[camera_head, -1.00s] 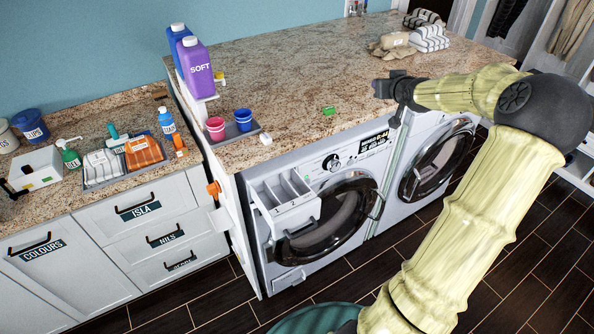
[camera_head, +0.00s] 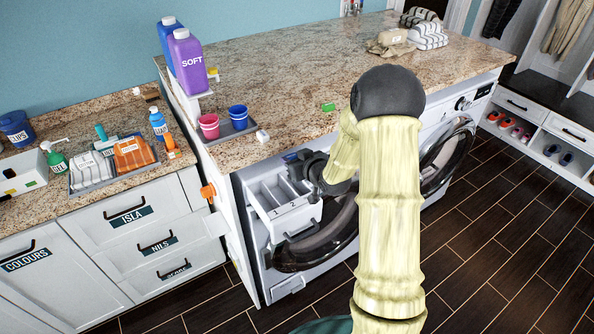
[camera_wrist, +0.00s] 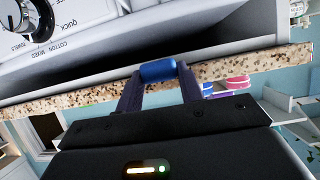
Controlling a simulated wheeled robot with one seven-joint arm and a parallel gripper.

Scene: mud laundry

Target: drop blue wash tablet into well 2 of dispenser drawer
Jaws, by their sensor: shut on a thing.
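The blue wash tablet (camera_wrist: 158,70) is pinched between the two fingertips of my gripper (camera_wrist: 158,77) in the wrist view. In the head view my gripper (camera_head: 308,167) is at the washer front, above the back right part of the pulled-out dispenser drawer (camera_head: 292,222). The drawer is white, with upright dividers between its open wells. My gripper and arm cover part of the drawer's right side. I cannot tell exactly which well the tablet is over, and its view from the head is unclear.
The granite worktop (camera_head: 285,75) overhangs just behind my gripper. The washer's round door (camera_head: 318,243) is below the drawer. Pink (camera_head: 209,126) and blue cups (camera_head: 238,117) stand on a tray, with a white block (camera_head: 262,136) and green block (camera_head: 328,107) nearby.

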